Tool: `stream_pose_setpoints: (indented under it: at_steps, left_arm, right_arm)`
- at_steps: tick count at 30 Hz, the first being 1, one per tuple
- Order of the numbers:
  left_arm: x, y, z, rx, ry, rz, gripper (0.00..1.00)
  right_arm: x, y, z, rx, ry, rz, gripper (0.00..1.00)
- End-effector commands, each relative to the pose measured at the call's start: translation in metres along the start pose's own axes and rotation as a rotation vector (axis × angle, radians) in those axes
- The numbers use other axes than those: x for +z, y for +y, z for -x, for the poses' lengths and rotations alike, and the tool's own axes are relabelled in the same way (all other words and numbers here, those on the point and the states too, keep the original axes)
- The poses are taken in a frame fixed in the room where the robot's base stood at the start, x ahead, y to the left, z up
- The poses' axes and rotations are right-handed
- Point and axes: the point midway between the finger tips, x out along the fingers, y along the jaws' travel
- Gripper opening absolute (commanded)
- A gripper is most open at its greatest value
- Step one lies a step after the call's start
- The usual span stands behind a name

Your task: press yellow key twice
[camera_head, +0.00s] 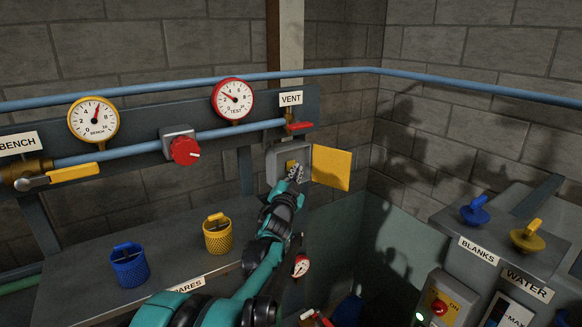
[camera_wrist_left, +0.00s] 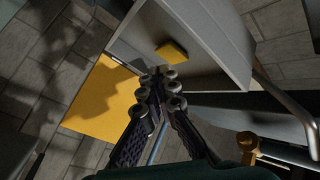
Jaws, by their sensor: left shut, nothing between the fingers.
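The yellow key (camera_wrist_left: 172,51) is a small square button inside a grey wall box (camera_wrist_left: 205,30), whose yellow door (camera_wrist_left: 103,100) hangs open. In the head view the box (camera_head: 273,166) is on the wall below the VENT label, its yellow door (camera_head: 332,167) swung to the right. The key (camera_head: 290,164) shows there just above my left fingertips. My left gripper (camera_head: 296,174) is shut and empty in front of the box. In the left wrist view its fingertips (camera_wrist_left: 160,84) are together just below the key; I cannot tell whether they touch it. My right gripper is not in view.
A blue pipe (camera_head: 225,130) with a red knob (camera_head: 183,149) and gauges runs along the wall to the left. Blue (camera_head: 129,266) and yellow (camera_head: 218,235) baskets stand on the bench. A grey console (camera_head: 480,230) is at the right.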

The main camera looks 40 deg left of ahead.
Motion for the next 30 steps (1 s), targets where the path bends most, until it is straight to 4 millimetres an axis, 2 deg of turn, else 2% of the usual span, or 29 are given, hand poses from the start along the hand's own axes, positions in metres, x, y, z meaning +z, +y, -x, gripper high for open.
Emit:
stream_pose_setpoints:
  at_steps: [30]
  left_arm:
    - [0.005, -0.0054, -0.0072, 0.0, 0.0, -0.001, 0.0]
  right_arm:
    - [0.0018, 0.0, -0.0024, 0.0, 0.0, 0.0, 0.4]
